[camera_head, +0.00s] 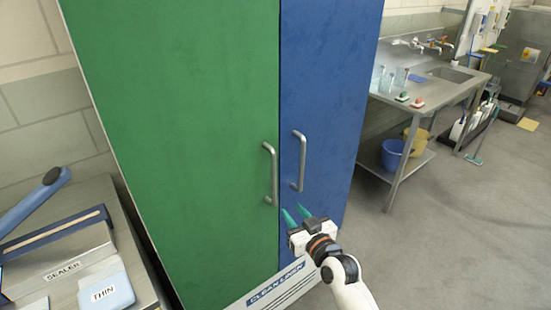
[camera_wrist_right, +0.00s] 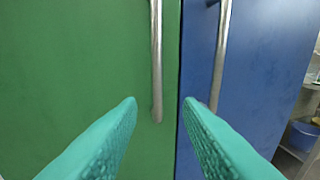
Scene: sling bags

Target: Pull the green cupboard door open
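The green cupboard door (camera_head: 185,130) is shut, beside a blue door (camera_head: 325,100) on its right. Its metal bar handle (camera_head: 273,175) is upright near the door's right edge. The blue door has a similar handle (camera_head: 299,162). My right gripper (camera_head: 294,215) is open and empty, in front of the doors near the lower ends of the handles. In the right wrist view the green door's handle (camera_wrist_right: 156,65) stands ahead between the two teal fingertips (camera_wrist_right: 158,103), not touching them. The blue door's handle (camera_wrist_right: 221,55) is behind the right finger. My left gripper is not in view.
A bench with a sealer (camera_head: 62,270) and a card reading THIN (camera_head: 105,293) stands at the left. A white CLEAN LINEN panel (camera_head: 275,295) is low in front. A steel sink table (camera_head: 440,90) with a blue bucket (camera_head: 393,155) under it is at the right. The floor (camera_head: 450,230) there is clear.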

